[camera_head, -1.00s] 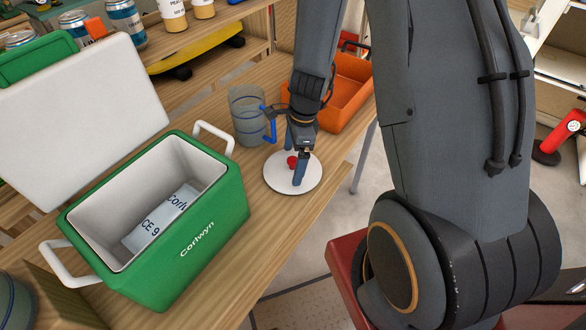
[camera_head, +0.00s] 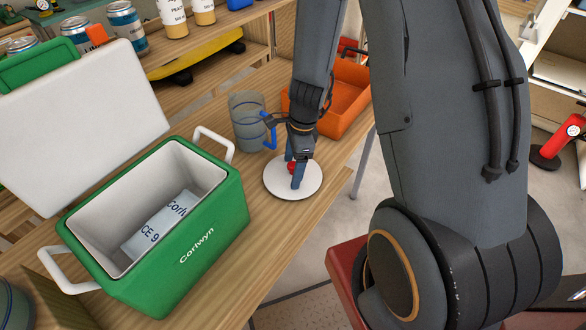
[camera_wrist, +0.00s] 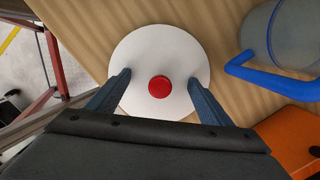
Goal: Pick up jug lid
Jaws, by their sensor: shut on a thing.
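The jug lid (camera_head: 278,187) is a flat white disc with a red knob in its centre. It is low at the table's right edge; I cannot tell whether it touches the wood. My gripper (camera_head: 293,168) points down over it, a blue finger on either side of the knob. In the wrist view the lid (camera_wrist: 158,48) is under my gripper (camera_wrist: 158,84), which is shut on it. The fingers look wide apart there, and their exact contact is unclear. The clear jug (camera_head: 247,122) with a blue handle stands upright just behind the lid, left of my wrist.
A green cooler (camera_head: 205,240) with its white lid open stands left of the jug lid on the wooden table (camera_head: 275,235). An orange bin (camera_head: 348,98) is behind my wrist. A shelf with cans and bottles is at the back. Bare wood lies in front of the lid.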

